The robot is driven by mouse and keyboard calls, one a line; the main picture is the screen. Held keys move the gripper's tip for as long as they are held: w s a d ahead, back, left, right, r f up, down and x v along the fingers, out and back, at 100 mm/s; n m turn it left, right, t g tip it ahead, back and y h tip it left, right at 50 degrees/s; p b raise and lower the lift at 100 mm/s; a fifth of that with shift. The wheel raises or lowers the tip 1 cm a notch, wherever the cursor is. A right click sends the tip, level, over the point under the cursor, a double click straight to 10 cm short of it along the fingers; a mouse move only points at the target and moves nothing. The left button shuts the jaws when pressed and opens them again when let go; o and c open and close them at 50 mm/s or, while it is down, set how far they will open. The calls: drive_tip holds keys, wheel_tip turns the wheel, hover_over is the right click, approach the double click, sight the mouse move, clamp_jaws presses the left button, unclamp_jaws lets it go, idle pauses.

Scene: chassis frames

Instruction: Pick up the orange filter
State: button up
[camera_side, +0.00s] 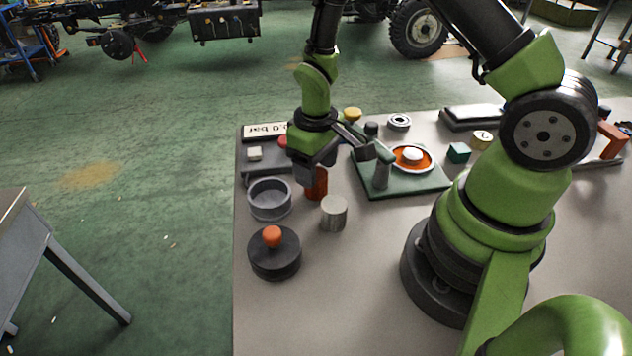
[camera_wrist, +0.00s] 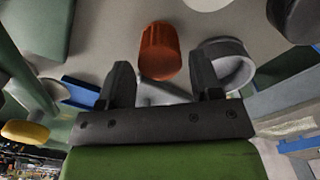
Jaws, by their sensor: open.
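The orange filter (camera_side: 316,184) is a small upright cylinder on the table, just below my gripper (camera_side: 318,168) in the side view. Its top is partly hidden behind the gripper there. In the wrist view the orange filter (camera_wrist: 160,52) stands ahead of the fingertips, roughly midway between the two fingers of my gripper (camera_wrist: 163,82). My gripper is open and nothing is held. Whether the fingers reach beside the filter I cannot tell.
A grey ring-shaped bowl (camera_side: 270,199) stands left of the filter and a grey cylinder (camera_side: 334,213) in front. A black lidded pot (camera_side: 274,254) with an orange knob is nearer. A green plate (camera_side: 433,184) with a clamp-like fixture lies right.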

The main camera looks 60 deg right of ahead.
drive_tip(key=shift+f, duration=0.85)
drive_tip(key=shift+c, duration=0.4)
drive_tip(key=c, duration=0.6)
drive_tip(key=shift+r, duration=0.1)
